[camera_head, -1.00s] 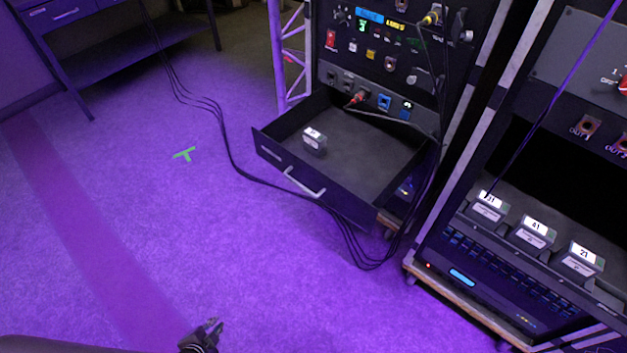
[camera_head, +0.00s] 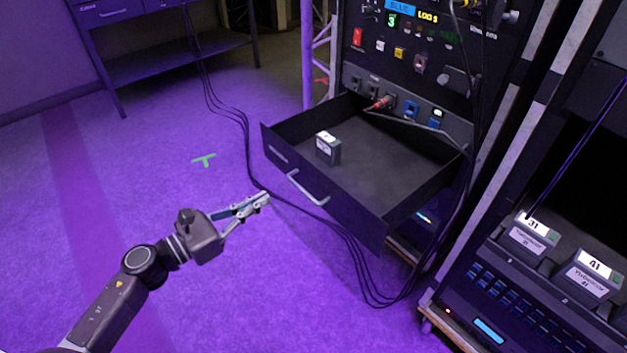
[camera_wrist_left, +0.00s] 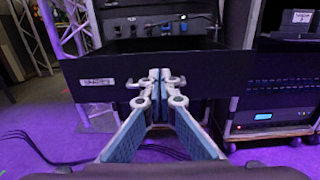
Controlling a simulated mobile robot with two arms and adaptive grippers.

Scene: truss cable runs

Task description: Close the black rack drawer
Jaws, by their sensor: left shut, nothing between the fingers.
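The black rack drawer (camera_head: 330,187) is pulled out of the rack, with a silver bar handle (camera_head: 307,188) on its front. A small dark box with a white label (camera_head: 328,148) sits inside it. My left gripper (camera_head: 265,198) is shut and empty, in front of the drawer and a little left of the handle in the head view. In the left wrist view the closed fingertips (camera_wrist_left: 160,76) overlap the handle against the drawer front (camera_wrist_left: 100,78); I cannot tell whether they touch it. My right gripper is not in view.
Black cables (camera_head: 362,268) run over the floor under the drawer and up the rack. A second rack with labelled units (camera_head: 530,235) stands at the right. A table (camera_head: 180,60) stands at the back left. The floor at left is clear.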

